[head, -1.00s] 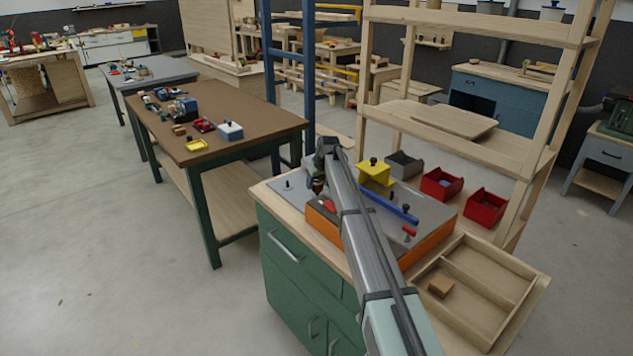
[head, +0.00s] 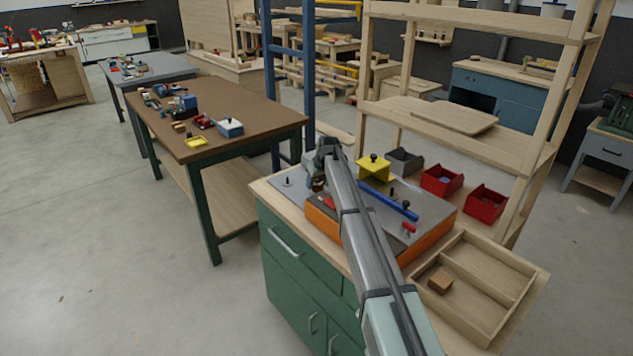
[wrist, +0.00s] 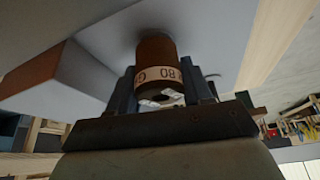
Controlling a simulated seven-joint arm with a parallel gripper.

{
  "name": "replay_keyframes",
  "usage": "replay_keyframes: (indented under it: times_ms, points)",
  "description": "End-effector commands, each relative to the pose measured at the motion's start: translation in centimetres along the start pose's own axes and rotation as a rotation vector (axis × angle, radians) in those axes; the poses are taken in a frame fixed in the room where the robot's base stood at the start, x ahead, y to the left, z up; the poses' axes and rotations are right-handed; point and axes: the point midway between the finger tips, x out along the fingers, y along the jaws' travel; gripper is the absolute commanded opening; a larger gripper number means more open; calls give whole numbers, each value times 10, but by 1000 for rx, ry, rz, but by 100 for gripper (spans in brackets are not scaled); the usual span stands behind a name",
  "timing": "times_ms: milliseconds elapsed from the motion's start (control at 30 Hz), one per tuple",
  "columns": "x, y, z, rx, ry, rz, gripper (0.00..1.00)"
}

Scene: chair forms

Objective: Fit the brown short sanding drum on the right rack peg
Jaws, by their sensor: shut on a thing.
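The brown sanding drum (wrist: 155,52) is a short cylinder with a pale printed band. It stands between the fingers of my gripper (wrist: 160,92) in the wrist view, and the gripper is shut on it. In the head view the drum (head: 318,184) shows just below my gripper (head: 320,174), over the left part of a grey plate (head: 268,184). A small upright peg (head: 287,181) stands on that plate, left of the drum. My arm hides part of the plate. I cannot tell whether the drum touches a peg, or which peg is the right one.
An orange box (head: 430,245) with a grey top sits beside the drum, carrying a blue bar (head: 389,201). A yellow block (head: 374,168), a grey bin (head: 405,161) and red bins (head: 441,181) stand behind. A wooden tray (head: 505,272) is at the right.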

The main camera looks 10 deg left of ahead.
Motion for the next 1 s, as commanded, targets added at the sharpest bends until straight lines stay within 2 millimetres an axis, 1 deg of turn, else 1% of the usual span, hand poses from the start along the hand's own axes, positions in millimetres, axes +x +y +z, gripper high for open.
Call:
replay_keyframes:
  times_ms: [367, 400, 700, 867, 1000]
  points:
    - [6, 0, 2, 0, 0, 0, 19]
    - [6, 0, 3, 0, 0, 0, 51]
    - [6, 0, 3, 0, 0, 0, 79]
    - [6, 0, 3, 0, 0, 0, 80]
    - [6, 0, 3, 0, 0, 0, 92]
